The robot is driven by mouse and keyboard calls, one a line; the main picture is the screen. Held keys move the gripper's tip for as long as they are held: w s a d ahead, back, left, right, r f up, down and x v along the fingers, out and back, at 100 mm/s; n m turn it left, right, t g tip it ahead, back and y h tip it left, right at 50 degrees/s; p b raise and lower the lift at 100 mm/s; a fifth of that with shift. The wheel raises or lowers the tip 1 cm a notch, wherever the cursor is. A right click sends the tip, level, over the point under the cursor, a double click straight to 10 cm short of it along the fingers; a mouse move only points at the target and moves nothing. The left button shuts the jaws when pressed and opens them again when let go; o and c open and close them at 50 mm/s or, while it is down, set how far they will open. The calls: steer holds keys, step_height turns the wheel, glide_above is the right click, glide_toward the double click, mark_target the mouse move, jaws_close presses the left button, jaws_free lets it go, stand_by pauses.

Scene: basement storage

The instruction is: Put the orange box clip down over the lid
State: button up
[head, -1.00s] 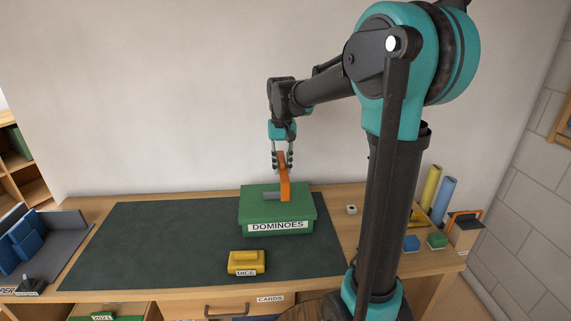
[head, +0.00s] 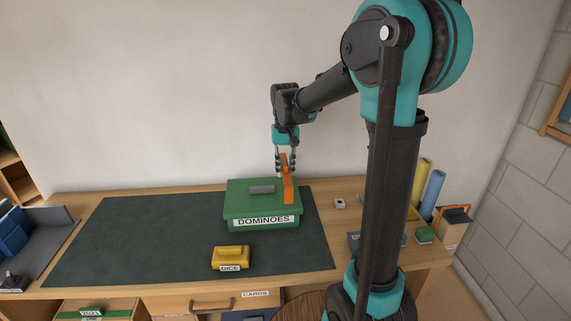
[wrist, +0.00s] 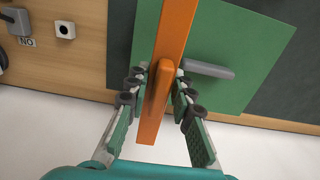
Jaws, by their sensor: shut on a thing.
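The orange box clip (head: 288,190) is a long bar with a raised grip (wrist: 157,88), and my gripper (head: 285,166) is shut on that grip. The green box (head: 260,221) labelled DOMINOES stands on the dark mat with its lid (head: 240,197) on. The clip is above the right part of the lid, right of the lid's grey handle (head: 262,189) and apart from it. In the wrist view the clip crosses the lid (wrist: 225,40) and sticks out past one edge. The handle (wrist: 210,69) lies beside it. I cannot tell whether the clip touches the lid.
A yellow DICE box (head: 231,256) sits in front on the mat (head: 120,235). A small white cube (head: 339,203) lies right of the green box. Blue and yellow rolls (head: 432,195) and a small green box (head: 425,235) stand at the right. A blue-grey holder (head: 40,235) is at the left.

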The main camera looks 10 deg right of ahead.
steer(key=shift+f, duration=2.15)
steer(key=o, duration=1)
steer(key=shift+r, duration=3.45)
steer(key=shift+s, duration=0.1)
